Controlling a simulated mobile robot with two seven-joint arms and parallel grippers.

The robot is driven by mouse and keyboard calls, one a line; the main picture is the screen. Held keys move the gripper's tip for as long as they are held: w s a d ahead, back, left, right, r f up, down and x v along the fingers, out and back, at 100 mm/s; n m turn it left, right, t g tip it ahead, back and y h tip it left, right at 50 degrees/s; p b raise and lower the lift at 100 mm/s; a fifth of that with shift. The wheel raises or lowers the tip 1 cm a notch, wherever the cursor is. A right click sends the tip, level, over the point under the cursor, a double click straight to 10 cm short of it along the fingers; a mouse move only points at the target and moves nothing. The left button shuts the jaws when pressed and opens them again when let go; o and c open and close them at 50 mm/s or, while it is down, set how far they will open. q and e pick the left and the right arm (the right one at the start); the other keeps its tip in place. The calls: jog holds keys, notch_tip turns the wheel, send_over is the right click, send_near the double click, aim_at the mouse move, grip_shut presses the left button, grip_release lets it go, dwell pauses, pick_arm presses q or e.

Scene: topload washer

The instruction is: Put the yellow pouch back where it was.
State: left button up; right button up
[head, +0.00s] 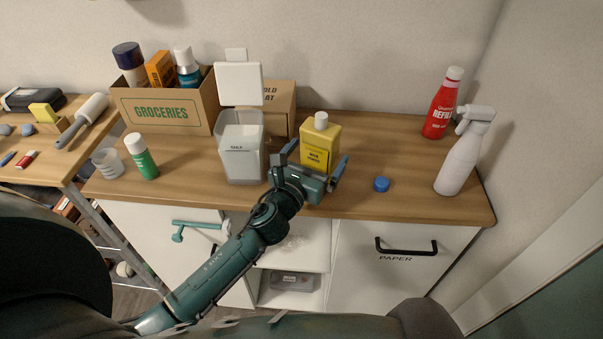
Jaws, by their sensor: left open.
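The yellow pouch (320,138) with a white cap stands upright on the wooden counter, right of the clear detergent bin. It has a dark-lettered label on its front. My left gripper (313,163) reaches in from the front left and is open, one finger to each side of the pouch's lower part. Its palm hides the pouch's base, and I cannot tell whether the fingers touch it. My right gripper is out of view.
The clear bin (241,160) with its white lid raised stands close left of the gripper. A groceries box (168,112), a green-and-white bottle (147,165), a blue cap (381,184), a white spray bottle (459,165) and a red refill bottle (440,115) share the counter (365,150).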

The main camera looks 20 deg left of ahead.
pick_arm(q)
jog(key=s+a+b, duration=0.1)
jog(key=s, duration=0.9)
jog(key=shift+s, duration=0.1)
